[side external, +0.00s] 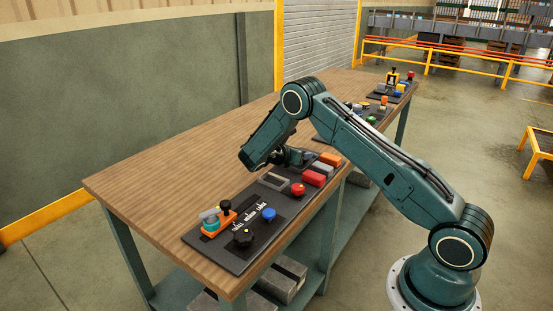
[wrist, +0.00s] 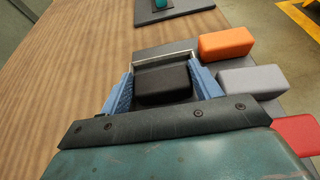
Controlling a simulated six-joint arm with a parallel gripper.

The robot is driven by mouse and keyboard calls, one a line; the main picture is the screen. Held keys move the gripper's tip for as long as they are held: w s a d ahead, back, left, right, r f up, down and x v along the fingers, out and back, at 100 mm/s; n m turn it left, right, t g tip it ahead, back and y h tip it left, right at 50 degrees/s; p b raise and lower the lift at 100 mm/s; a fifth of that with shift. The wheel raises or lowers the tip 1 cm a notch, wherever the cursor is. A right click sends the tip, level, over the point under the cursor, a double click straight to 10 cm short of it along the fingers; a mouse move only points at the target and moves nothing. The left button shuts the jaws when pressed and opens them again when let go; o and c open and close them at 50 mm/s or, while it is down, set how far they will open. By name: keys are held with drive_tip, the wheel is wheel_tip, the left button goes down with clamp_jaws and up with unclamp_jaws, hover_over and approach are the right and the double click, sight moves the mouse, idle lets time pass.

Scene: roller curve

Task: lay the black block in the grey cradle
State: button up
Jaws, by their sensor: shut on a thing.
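The black block (wrist: 164,84) shows in the wrist view between the two blue fingers of my gripper (wrist: 162,90), which is shut on it. A grey, pale-rimmed frame (wrist: 166,58), which looks like the cradle, shows just beyond the block. The fingers and block hide its near part, and I cannot tell whether the block touches its floor. In the side view my gripper (side external: 288,158) is low over the dark panel at the table's middle. The block cannot be made out there.
An orange block (wrist: 226,43), a grey block (wrist: 252,80) and a red block (wrist: 297,133) lie in a row to the right. In the side view, a pale-rimmed rectangle (side external: 273,181), red button (side external: 298,189) and blue knob (side external: 268,214) lie nearer. The wooden table (side external: 150,180) is clear to the left.

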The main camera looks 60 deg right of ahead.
drive_tip(key=shift+f, duration=0.25)
drive_tip(key=shift+f, duration=0.15)
drive_tip(key=o, duration=1)
drive_tip(key=v, duration=1.2)
